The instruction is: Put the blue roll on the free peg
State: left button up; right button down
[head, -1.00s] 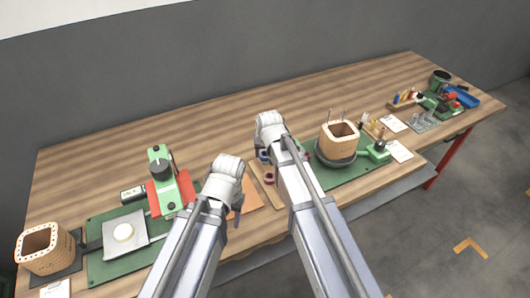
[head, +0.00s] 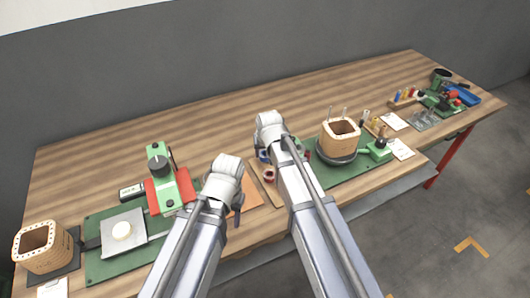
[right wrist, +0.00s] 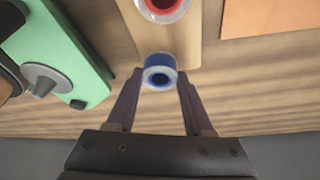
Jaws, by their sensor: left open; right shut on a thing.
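The blue roll (right wrist: 160,71) is between the fingertips of my right gripper (right wrist: 158,84) in the right wrist view, its hole facing the camera. It shows over the end of a wooden board (right wrist: 185,35); I cannot tell whether it touches the board. In the head view only a bit of blue (head: 263,155) shows beside my right wrist, and my arm hides most of that gripper. My left gripper (head: 237,212) is open and empty over the orange sheet (head: 249,198). I cannot make out which peg is free.
A red-rimmed roll (right wrist: 163,5) is on the board beyond the blue one. A green part with a grey knob (right wrist: 45,80) lies left in the wrist view. In the head view a square wooden coil form (head: 340,138) stands right, and a green device (head: 160,165) left. The back of the table is clear.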

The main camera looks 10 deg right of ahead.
pick_arm(q)
jog(key=shift+f, duration=0.1)
pick_arm(e)
jog(key=shift+f, duration=0.1)
pick_arm(q)
jog(key=shift+f+b, duration=0.45)
jog(key=shift+b, duration=0.15)
pick_arm(e)
jog(key=shift+f, duration=0.45)
grip_release()
pick_arm(q)
notch_tip(320, 180, up, 5)
jog(key=p, duration=0.5)
pick_arm(e)
notch_tip(320, 180, up, 5)
jog(key=shift+r, duration=0.1)
